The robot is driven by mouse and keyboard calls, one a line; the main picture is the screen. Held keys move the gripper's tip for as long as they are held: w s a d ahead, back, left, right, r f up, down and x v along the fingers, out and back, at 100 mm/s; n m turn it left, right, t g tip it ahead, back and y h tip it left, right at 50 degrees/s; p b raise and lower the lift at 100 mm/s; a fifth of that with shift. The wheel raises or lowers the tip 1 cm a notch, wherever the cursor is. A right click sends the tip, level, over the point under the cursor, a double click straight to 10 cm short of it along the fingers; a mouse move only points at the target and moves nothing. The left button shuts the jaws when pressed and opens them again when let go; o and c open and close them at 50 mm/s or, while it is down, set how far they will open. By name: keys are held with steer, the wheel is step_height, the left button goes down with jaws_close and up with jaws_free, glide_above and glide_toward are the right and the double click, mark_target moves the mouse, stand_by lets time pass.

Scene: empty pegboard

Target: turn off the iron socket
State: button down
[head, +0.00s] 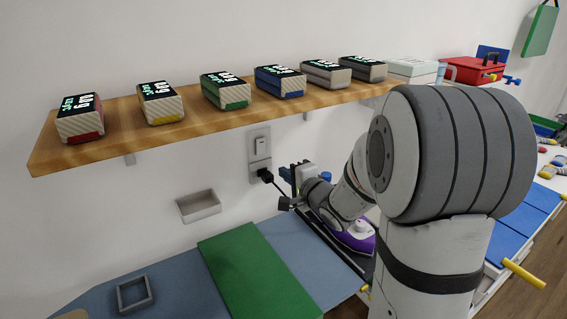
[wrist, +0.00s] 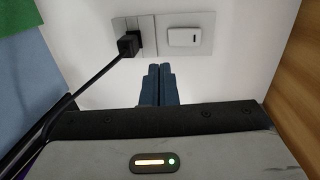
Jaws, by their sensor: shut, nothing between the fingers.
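The wall plate with a socket and a white rocker switch (head: 262,145) is on the white wall below the shelf. In the wrist view the switch (wrist: 184,38) is right of the black plug (wrist: 128,45), which sits in the socket with its cord running down left. My gripper (wrist: 158,68) is shut and empty, its dark blue fingers pointing towards the wall, just below the plate in the picture. In the head view my gripper (head: 285,173) is right of the plug (head: 265,174). The purple and white iron (head: 358,237) stands below my arm. I cannot tell which way the switch is pressed.
A wooden shelf (head: 210,115) carrying several digital meters juts out above the plate. A small grey tray (head: 198,206) is on the wall to the left. A green mat (head: 250,270) lies on the blue-grey surface below. My arm hides part of the right side.

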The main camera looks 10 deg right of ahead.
steer(key=shift+f+v, duration=0.2)
steer(key=shift+v, duration=0.7)
steer(key=shift+f+v, duration=0.2)
steer(key=shift+v, duration=0.75)
steer(key=s+a+f+n+g+h, duration=0.1)
steer(key=s+n+g, duration=0.5)
steer(key=s, duration=0.7)
steer(key=s+a+f+n+g+h, duration=0.1)
steer(key=s+f+n+g+h, duration=0.2)
steer(key=s+n+g, duration=0.4)
steer(key=s+n+h, duration=0.1)
steer(key=s, duration=0.5)
steer(key=shift+s+a, duration=0.2)
steer(key=shift+s, duration=0.15)
steer(key=shift+f, duration=0.1)
